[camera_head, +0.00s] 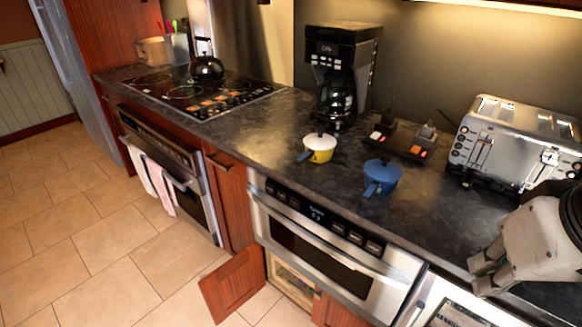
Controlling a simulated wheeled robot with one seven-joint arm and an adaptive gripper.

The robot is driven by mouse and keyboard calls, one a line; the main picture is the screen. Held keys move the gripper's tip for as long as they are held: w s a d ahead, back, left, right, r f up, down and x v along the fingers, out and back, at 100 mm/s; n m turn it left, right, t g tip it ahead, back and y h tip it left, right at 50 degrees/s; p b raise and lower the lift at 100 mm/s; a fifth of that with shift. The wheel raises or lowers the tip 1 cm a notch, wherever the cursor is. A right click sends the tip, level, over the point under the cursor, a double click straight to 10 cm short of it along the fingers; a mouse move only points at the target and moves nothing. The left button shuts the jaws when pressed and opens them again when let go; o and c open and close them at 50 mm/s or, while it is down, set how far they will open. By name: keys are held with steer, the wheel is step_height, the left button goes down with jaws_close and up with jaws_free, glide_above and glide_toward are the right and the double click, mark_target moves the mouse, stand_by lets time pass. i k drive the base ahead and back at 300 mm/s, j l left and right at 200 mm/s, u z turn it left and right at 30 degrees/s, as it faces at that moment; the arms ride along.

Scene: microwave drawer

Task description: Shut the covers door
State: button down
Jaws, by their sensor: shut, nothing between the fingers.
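A reddish-brown wooden cabinet door (233,284) stands open below the steel microwave drawer (325,245). It swings out to the left over the tiled floor. To its right the opening (290,285) shows a light interior, with its contents too small to tell. Another wooden door panel (335,312) sits further right, partly cut off by the frame. My gripper (478,272) is at the right edge, over the front of the counter and well to the right of the open door. Its fingers are shut and empty, touching nothing that I can make out.
The dark counter (260,135) holds a yellow pot (319,148), a blue pot (381,176), a coffee maker (340,75) and a toaster (510,145). An oven (175,175) with towels is at left. The tiled floor (95,240) is clear.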

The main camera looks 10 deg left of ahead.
mark_target(224, 291)
steer(key=i+j+z, duration=0.15)
steer(key=j+z, duration=0.3)
steer(key=j, duration=0.25)
steer(key=j+z, duration=0.4)
steer(key=j, duration=1.15)
steer(key=j+z, duration=0.15)
steer(key=j, duration=0.65)
steer(key=k+j, duration=0.1)
steer(key=j, duration=0.75)
steer(key=j+z, duration=0.15)
steer(key=j, duration=0.7)
steer(key=k, duration=0.05)
